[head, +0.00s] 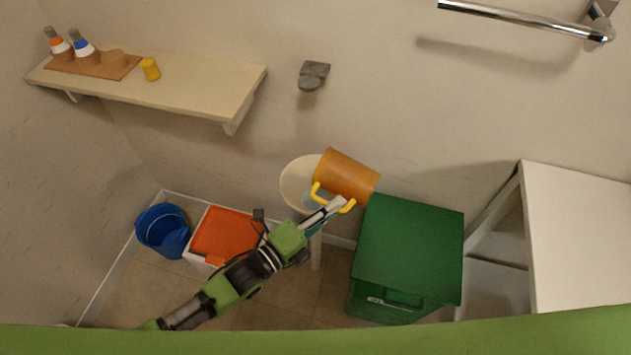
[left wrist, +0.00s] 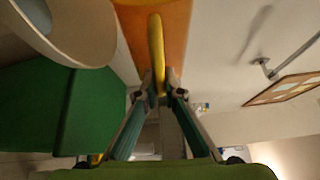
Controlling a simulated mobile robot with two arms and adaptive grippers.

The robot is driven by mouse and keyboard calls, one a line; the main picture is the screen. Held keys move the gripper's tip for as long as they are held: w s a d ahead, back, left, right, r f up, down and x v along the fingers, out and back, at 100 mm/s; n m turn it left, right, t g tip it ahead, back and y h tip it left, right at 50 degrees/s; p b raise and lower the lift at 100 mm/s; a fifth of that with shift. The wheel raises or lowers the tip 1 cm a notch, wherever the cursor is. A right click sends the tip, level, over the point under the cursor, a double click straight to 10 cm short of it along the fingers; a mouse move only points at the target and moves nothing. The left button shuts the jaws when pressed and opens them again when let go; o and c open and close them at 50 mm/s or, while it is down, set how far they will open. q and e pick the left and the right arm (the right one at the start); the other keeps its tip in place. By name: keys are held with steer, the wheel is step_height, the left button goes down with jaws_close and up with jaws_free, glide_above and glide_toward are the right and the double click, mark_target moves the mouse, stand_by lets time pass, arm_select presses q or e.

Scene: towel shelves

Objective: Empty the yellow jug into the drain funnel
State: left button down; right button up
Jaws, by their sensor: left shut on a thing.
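The yellow jug (head: 345,174) has an orange-tinted body and a yellow handle. It is tipped onto its side, its left end at the rim of the white drain funnel (head: 294,184). My left gripper (head: 338,205) is shut on the handle. In the left wrist view the fingers (left wrist: 159,92) close around the yellow handle (left wrist: 155,48), with the jug body (left wrist: 178,28) behind it and the funnel (left wrist: 92,35) at upper left. I cannot see inside the jug or any liquid stream. My right gripper is not in view.
A green bin (head: 410,240) stands close to the right of the funnel. An orange-lidded box (head: 225,232) and a blue bucket (head: 160,232) stand at left. A wall shelf (head: 200,95) holds bottles and a yellow cup (head: 150,69). A white table (head: 580,240) is at right.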

arm_select(q)
steer(key=shift+w+a+r+n, duration=0.1)
steer(key=shift+a+r+n, duration=0.1)
steer(key=shift+r+n, duration=0.2)
steer(key=shift+d, duration=0.1)
stand_by(0.9)
